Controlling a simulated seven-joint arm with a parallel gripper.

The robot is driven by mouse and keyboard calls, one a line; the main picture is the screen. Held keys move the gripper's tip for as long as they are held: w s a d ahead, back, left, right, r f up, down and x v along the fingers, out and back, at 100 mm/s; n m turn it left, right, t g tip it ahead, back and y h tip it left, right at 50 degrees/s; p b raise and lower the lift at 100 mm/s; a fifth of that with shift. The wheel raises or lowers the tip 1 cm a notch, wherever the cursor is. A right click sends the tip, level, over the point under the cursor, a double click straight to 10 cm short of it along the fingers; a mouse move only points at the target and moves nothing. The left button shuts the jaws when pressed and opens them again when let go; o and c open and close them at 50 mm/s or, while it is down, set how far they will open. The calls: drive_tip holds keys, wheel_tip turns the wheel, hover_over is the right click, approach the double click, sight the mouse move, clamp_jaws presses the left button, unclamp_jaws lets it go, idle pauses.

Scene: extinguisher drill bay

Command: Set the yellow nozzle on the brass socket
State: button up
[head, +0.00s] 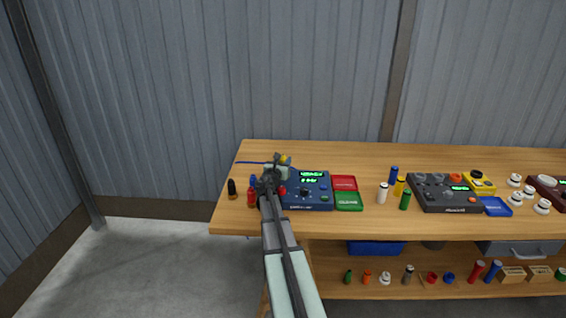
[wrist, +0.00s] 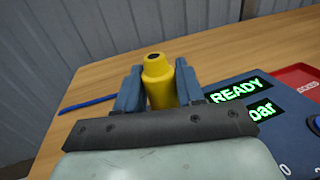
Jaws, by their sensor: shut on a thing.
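The yellow nozzle (wrist: 158,82) stands between the two blue fingers of my gripper (wrist: 158,90) in the wrist view, its narrow dark-holed tip pointing up. The fingers are shut on its sides. In the head view a small bit of the yellow nozzle (head: 284,159) shows at the end of my arm, above the left back part of the blue panel (head: 318,201). I cannot make out the brass socket in either view; my gripper and arm hide part of the bench there. Whether the nozzle's lower end touches anything is hidden.
The blue panel's lit green display (wrist: 240,90) is right of my gripper. A thin blue rod (wrist: 85,106) lies to the left. Red (head: 344,182) and green (head: 348,201) trays adjoin the panel. A red cylinder (head: 251,197) and a dark bottle (head: 232,188) stand left of my arm.

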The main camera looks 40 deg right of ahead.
drive_tip(key=shift+f, duration=0.65)
drive_tip(key=o, duration=0.9)
drive_tip(key=shift+c, duration=0.2)
drive_tip(key=shift+a, duration=0.1)
drive_tip(key=shift+v, duration=5.4)
drive_tip(key=shift+s, duration=0.15)
